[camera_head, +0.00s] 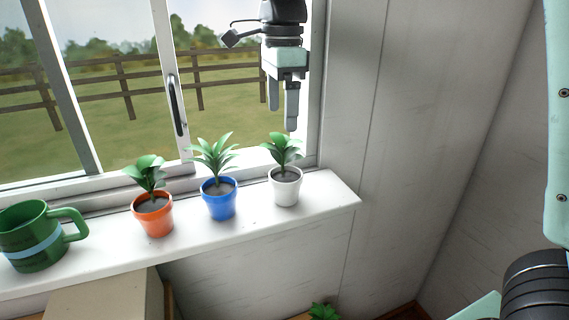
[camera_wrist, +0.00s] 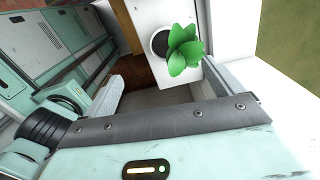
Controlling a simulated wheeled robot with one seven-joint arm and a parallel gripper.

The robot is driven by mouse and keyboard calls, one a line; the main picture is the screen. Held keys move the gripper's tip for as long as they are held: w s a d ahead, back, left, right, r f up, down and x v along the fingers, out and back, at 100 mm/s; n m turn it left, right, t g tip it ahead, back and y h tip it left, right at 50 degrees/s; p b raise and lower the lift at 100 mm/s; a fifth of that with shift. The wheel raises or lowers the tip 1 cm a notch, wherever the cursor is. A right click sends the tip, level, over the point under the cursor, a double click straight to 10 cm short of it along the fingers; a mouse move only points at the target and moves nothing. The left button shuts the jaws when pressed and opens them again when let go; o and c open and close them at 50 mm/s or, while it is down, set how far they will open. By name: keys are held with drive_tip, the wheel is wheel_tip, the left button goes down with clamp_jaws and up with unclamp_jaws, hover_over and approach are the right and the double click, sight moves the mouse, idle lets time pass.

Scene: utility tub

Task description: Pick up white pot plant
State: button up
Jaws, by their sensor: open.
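The white pot plant (camera_head: 286,190) stands upright at the right end of the white windowsill, with green leaves on top. My gripper (camera_head: 282,118) hangs right above it, fingers pointing down, open and empty. The fingertips are close to the leaf tops; whether they touch them I cannot tell. In the wrist view the plant (camera_wrist: 185,52) shows from above, its leaves and dark soil beyond my open fingers (camera_wrist: 164,70). Its white pot barely stands out from the sill there.
A blue pot plant (camera_head: 219,203) stands just left of the white one, then an orange pot plant (camera_head: 153,218) and a green mug (camera_head: 32,240). The window frame (camera_head: 172,90) is behind. The sill (camera_head: 335,192) ends close to the right, near the wall.

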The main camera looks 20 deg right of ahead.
drive_tip(key=r+m, duration=0.1)
drive_tip(key=r, duration=0.1)
drive_tip(key=p, duration=0.5)
hover_over(283, 174)
drive_tip(key=shift+m, duration=0.3)
drive_tip(key=f, duration=1.2)
drive_tip(key=shift+s+d, duration=0.15)
drive_tip(key=shift+d, duration=0.05)
drive_tip(key=shift+a+f+p, duration=0.1)
drive_tip(key=shift+f+p, duration=1.2)
drive_tip(key=shift+f, duration=1.4)
drive_tip(key=shift+c, duration=0.3)
drive_tip(key=c, duration=1.1)
drive_tip(key=shift+c, duration=0.4)
drive_tip(key=shift+r, duration=0.15)
